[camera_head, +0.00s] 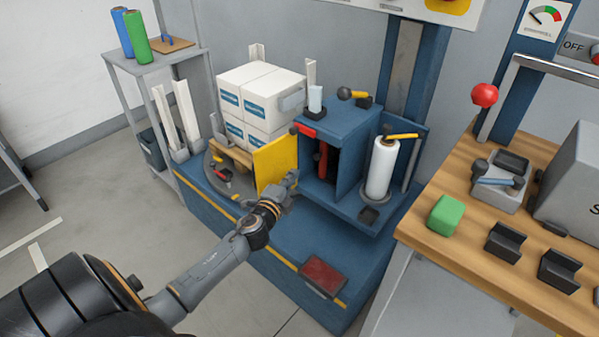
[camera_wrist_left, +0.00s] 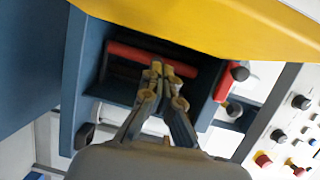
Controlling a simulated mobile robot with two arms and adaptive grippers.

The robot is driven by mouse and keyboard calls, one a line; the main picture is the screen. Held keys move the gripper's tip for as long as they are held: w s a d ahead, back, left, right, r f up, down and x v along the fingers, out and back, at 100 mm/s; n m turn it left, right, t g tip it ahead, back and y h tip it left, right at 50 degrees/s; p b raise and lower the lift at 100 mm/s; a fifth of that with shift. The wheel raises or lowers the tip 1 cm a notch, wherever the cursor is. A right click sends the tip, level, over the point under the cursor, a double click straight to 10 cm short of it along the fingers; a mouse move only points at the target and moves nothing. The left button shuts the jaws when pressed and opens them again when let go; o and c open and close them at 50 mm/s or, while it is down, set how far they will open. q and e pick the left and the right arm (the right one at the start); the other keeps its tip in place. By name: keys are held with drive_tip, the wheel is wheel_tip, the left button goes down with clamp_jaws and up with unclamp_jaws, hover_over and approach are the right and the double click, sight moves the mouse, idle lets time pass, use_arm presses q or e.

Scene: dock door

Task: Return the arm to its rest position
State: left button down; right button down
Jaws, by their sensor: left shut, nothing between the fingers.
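My left arm reaches in from the lower left in the head view. Its gripper (camera_head: 288,182) is in front of the blue cabinet, beside the yellow panel (camera_head: 276,160). In the left wrist view the gripper (camera_wrist_left: 158,72) is shut with nothing between its fingers. Behind the fingertips in that view is a red bar (camera_wrist_left: 125,51) in a dark opening of the blue frame (camera_wrist_left: 72,80); I cannot tell whether they touch. The yellow panel fills the upper right of that view (camera_wrist_left: 210,28). My right gripper is in neither view.
White boxes (camera_head: 262,90) stand stacked behind the yellow panel. A white film roll (camera_head: 382,168) stands right of the blue cabinet (camera_head: 345,130). A wooden bench (camera_head: 460,200) with a green block (camera_head: 444,214) is at the right. A dark red pad (camera_head: 323,277) lies on the blue base. Grey floor is open at left.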

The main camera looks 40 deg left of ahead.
use_arm(q)
drive_tip(key=a+v, duration=0.1)
drive_tip(key=v, duration=0.5)
drive_tip(key=shift+s+a+r, duration=0.2)
drive_tip(key=shift+a, duration=0.15)
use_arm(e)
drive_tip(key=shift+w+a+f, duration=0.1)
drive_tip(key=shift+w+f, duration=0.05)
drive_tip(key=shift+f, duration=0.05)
